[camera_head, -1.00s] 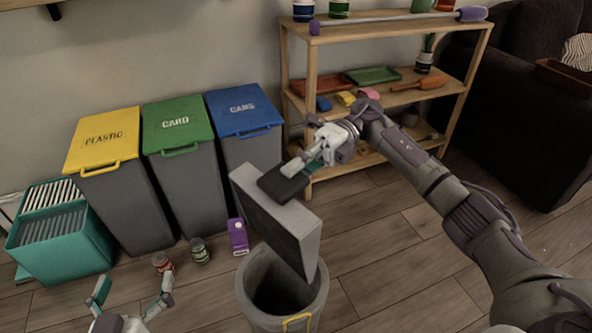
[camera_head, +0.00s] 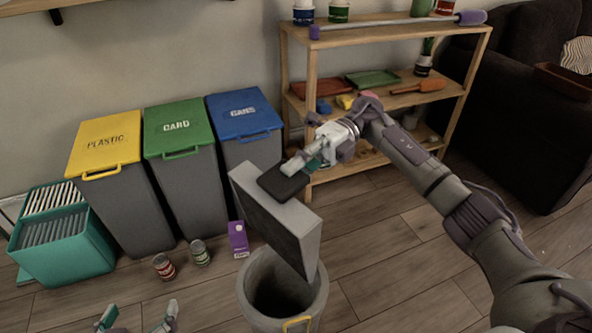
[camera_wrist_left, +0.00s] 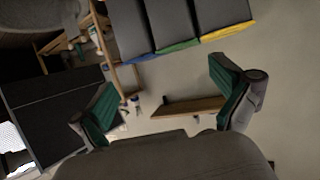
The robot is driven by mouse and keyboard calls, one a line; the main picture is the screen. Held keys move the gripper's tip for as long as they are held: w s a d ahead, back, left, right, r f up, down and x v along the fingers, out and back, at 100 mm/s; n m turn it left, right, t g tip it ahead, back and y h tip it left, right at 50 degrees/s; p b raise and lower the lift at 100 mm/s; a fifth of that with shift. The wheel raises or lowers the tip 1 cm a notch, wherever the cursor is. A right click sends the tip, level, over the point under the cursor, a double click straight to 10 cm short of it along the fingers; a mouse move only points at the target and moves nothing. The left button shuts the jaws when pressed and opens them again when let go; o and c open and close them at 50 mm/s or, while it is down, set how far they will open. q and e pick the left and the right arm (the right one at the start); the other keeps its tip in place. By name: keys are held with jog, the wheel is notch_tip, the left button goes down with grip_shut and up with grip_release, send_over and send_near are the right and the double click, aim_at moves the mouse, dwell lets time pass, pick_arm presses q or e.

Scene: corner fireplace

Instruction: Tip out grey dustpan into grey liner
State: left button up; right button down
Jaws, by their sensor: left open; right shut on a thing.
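The grey dustpan (camera_head: 292,226) is tilted steeply above the grey liner, its open side facing down and to the left. My right gripper (camera_head: 300,165) is shut on the dustpan's dark handle (camera_head: 284,184). The grey liner (camera_head: 256,308) is a round bin on the floor with a yellow handle at its front. The dustpan's lower end hangs over the liner's opening, and the liner's inside looks dark. My left gripper (camera_head: 136,325) is open and empty at the bottom left edge; its green-padded fingers also show in the left wrist view (camera_wrist_left: 165,100).
Yellow (camera_head: 104,142), green (camera_head: 178,126) and blue (camera_head: 243,111) lidded bins stand by the wall. A teal rack (camera_head: 62,262) is at left. Two cans (camera_head: 164,267) and a purple carton (camera_head: 238,238) stand on the floor.

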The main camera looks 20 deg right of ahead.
notch_tip(320, 180, up, 2)
jog(key=shift+p, duration=0.5)
jog(key=shift+r+p, duration=0.45)
jog(key=shift+r, duration=0.15)
jog(key=shift+r+p, duration=0.4)
jog(key=shift+r, duration=0.25)
jog(key=shift+r+p, duration=0.65)
jog(key=shift+r, duration=0.3)
pick_arm(q)
jog(key=s+a+f+g+y, duration=0.1)
jog(key=s+a+f+g, duration=0.1)
jog(key=s+f+g, duration=0.2)
jog(key=s+a+f+g+y, duration=0.1)
jog(key=s+a+f+g, duration=0.2)
jog(key=s, duration=0.7)
jog(key=g, duration=0.2)
jog(key=shift+f+n+g+y, duration=0.3)
jog(key=shift+f, duration=0.1)
